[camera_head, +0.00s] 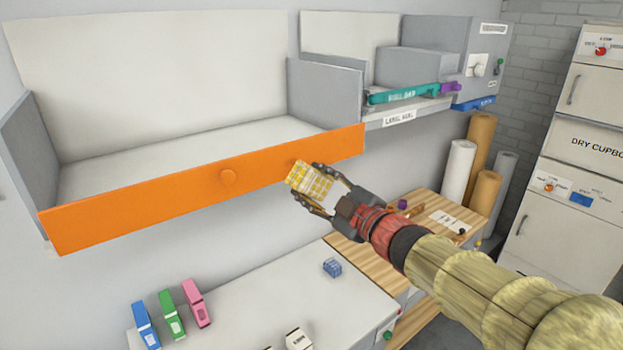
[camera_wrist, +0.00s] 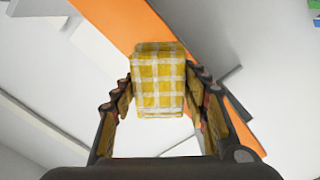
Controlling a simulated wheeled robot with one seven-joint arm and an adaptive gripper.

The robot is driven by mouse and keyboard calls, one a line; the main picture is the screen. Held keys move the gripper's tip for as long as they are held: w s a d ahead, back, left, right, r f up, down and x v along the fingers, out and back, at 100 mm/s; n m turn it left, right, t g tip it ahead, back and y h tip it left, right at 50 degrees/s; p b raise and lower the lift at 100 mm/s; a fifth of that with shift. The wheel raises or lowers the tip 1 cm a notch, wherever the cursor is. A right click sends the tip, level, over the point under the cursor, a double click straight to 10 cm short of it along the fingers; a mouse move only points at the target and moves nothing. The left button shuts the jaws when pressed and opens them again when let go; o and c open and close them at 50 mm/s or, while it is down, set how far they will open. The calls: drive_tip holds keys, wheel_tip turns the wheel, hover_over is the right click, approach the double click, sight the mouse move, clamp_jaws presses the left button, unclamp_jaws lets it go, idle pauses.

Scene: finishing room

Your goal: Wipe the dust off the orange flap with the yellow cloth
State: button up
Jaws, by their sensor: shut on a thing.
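My gripper (camera_head: 318,185) is shut on the yellow checked cloth (camera_head: 312,186), near the right part of the flap. In the wrist view the cloth (camera_wrist: 159,80) sits between my two fingers, in front of the orange flap (camera_wrist: 118,22). I cannot tell whether the cloth touches the flap. No dust can be made out on the flap; the part behind the cloth is hidden.
A wooden-topped unit (camera_head: 430,210) stands at right. A shelf with a teal item (camera_head: 400,95) adjoins the flap's right end. Paper rolls (camera_head: 460,170) stand beyond.

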sight(283, 169)
drive_tip(key=shift+w, duration=0.1)
drive_tip(key=shift+f+b+x, duration=0.25)
drive_tip(key=shift+b+x, duration=0.2)
drive_tip(key=shift+x, duration=0.65)
drive_tip(key=shift+f+b+x, duration=0.25)
drive_tip(key=shift+b+x, duration=0.25)
drive_tip(key=shift+x, duration=0.6)
drive_tip(key=shift+f+b+x, duration=0.25)
drive_tip(key=shift+b+x, duration=0.2)
drive_tip(key=shift+x, duration=0.65)
drive_tip(key=shift+x, duration=1)
drive_tip(key=shift+d, duration=0.1)
drive_tip(key=w+d, duration=0.1)
drive_tip(key=w+d+p, duration=0.1)
drive_tip(key=d, duration=0.1)
